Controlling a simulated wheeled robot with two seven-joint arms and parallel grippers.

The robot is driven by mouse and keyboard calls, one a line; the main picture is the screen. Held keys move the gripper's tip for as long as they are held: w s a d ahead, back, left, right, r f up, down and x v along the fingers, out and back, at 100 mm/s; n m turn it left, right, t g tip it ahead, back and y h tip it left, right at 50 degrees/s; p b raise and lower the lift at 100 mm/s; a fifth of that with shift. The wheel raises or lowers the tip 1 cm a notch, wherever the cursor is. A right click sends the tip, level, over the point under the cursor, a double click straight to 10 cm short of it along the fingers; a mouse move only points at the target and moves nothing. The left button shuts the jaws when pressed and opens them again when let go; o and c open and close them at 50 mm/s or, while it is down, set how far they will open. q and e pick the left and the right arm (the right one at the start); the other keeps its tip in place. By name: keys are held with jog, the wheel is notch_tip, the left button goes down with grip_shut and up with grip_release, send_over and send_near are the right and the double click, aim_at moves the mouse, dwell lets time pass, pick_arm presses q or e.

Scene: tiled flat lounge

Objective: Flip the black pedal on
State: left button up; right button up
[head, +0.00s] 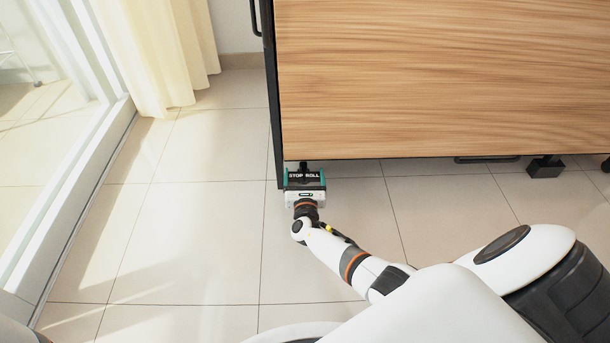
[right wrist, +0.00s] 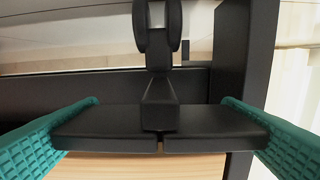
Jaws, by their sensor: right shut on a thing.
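In the right wrist view the pedal (right wrist: 205,122) is a wide flat black bar below a dark caster wheel (right wrist: 157,35). My right gripper (head: 304,183) has its teal finger pads at the two ends of the pedal and is shut on it. The right wrist view shows both pads (right wrist: 160,125) against the bar's ends. My left gripper is not in view.
The wood panel (head: 440,80) fills the upper right, with a black edge post (head: 272,100) on its left. Another black foot (head: 546,167) stands farther right. A pale curtain (head: 165,50) and window frame are at left. Tiled floor (head: 190,230) between is clear.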

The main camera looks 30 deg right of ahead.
jog(key=shift+o, duration=0.2)
jog(key=n, duration=0.3)
jog(key=shift+w+a+p, duration=0.15)
jog(key=shift+p, duration=0.15)
jog(key=o, duration=0.8)
jog(key=shift+c, duration=0.2)
